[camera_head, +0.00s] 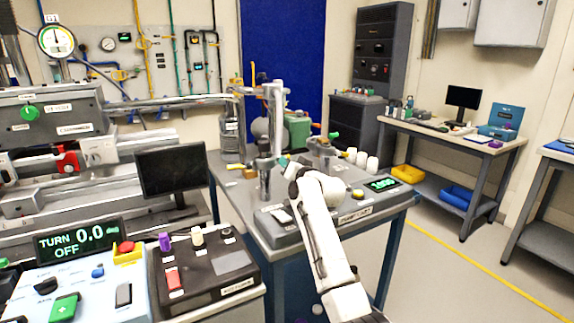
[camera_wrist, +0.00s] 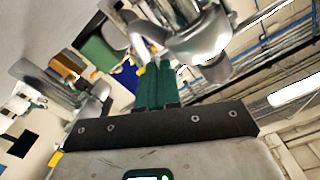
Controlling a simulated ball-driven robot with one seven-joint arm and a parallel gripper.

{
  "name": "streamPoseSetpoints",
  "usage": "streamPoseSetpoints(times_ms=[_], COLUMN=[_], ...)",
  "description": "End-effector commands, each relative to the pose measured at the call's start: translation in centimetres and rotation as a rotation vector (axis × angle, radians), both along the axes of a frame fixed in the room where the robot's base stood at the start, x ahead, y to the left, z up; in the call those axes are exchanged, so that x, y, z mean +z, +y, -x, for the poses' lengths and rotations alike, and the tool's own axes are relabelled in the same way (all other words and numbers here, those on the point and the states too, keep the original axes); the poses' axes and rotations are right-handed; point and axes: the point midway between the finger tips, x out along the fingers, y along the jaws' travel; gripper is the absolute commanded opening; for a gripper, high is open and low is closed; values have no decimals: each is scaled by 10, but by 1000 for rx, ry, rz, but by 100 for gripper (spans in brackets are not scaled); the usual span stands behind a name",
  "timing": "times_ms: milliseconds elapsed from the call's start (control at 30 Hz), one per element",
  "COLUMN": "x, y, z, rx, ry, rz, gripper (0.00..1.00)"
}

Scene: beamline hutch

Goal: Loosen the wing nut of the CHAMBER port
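My gripper (camera_head: 287,166) is at the end of my white arm, beside the silver pipe assembly (camera_head: 277,110) on the grey bench unit. In the wrist view, the two dark green fingers (camera_wrist: 158,72) of my gripper stand side by side with almost no gap, and nothing shows between them. A shiny silver fitting (camera_wrist: 205,42) lies just beyond and to the right of the fingertips; I cannot tell whether they touch it. The CHAMBER port label is not readable, and I cannot make out its wing nut.
The bench unit carries a green digital display (camera_head: 383,184) and several white cylinders near the back. A black monitor (camera_head: 170,170) and a control box with a "TURN 0.0 OFF" display (camera_head: 78,238) stand left. Open floor (camera_head: 450,285) lies right of the bench.

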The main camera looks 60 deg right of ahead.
Motion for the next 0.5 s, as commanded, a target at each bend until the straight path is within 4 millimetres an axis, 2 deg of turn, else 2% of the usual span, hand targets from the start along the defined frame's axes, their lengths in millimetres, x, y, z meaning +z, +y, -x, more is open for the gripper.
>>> streamPoseSetpoints(times_ms=[33, 267, 500], x=[-1, 0, 1], y=[1, 1, 2], z=[-1, -2, -2], rx=[3, 4, 4], ry=[2, 1, -2], rz=[-2, -2, -1], gripper=[7, 29, 30])
